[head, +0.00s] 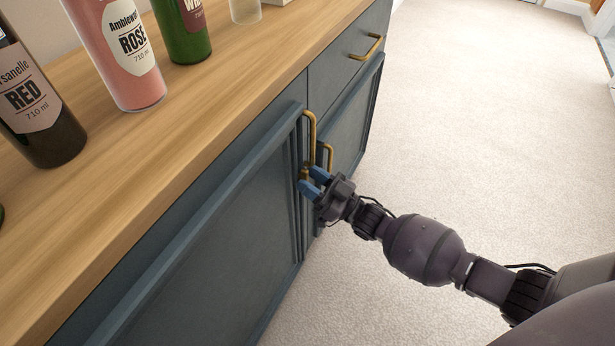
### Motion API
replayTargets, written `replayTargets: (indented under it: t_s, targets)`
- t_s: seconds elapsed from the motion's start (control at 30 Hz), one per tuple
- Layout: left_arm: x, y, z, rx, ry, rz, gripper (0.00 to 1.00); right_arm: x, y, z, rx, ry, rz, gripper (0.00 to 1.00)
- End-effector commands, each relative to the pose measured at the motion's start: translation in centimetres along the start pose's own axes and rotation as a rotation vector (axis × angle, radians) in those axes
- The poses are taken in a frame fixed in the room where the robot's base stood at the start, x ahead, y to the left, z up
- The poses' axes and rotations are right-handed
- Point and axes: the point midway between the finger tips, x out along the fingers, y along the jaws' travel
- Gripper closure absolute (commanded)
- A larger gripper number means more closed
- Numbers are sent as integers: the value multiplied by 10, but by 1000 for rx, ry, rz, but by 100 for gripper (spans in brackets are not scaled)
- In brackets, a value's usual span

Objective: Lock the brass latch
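A small brass piece, which looks like the latch (305,173), sits on the blue-grey cabinet door just below the lower end of the tall brass handle (313,132). It is small and partly hidden, so I cannot tell its position. My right gripper (311,179) reaches in from the right, with its two blue fingertips spread at the brass piece. A gap shows between the fingers. I cannot tell whether they touch the brass. My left gripper is not in view.
A second brass handle (328,157) is close behind the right gripper, on the neighbouring door. A drawer handle (368,48) is above it. The wooden counter (215,95) holds a red wine bottle (38,105), a rosé bottle (125,60) and a green bottle (184,35). Carpet (480,110) at right is clear.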

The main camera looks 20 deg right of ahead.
Motion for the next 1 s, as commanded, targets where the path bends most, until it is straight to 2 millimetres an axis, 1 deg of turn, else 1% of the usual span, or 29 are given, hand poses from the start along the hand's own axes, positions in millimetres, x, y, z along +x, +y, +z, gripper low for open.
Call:
replayTargets:
  t_s: [0.17, 0.43, 0.47, 0.6, 0.7, 1.0]
  targets:
    - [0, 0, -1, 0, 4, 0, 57, 9, 0, 0, 0, -1, 0, 62]
    - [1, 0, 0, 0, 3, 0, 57, 10, 0, 0, 0, -1, 0, 62]
    - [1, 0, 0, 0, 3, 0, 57, 10, 0, 0, 0, -1, 0, 65]
    - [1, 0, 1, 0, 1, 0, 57, 10, 0, 0, 0, -1, 1, 86]
    - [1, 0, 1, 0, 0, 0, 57, 10, 0, 0, 0, -1, 1, 100]
    - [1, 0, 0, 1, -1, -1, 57, 10, 0, 0, 18, -1, 8, 100]
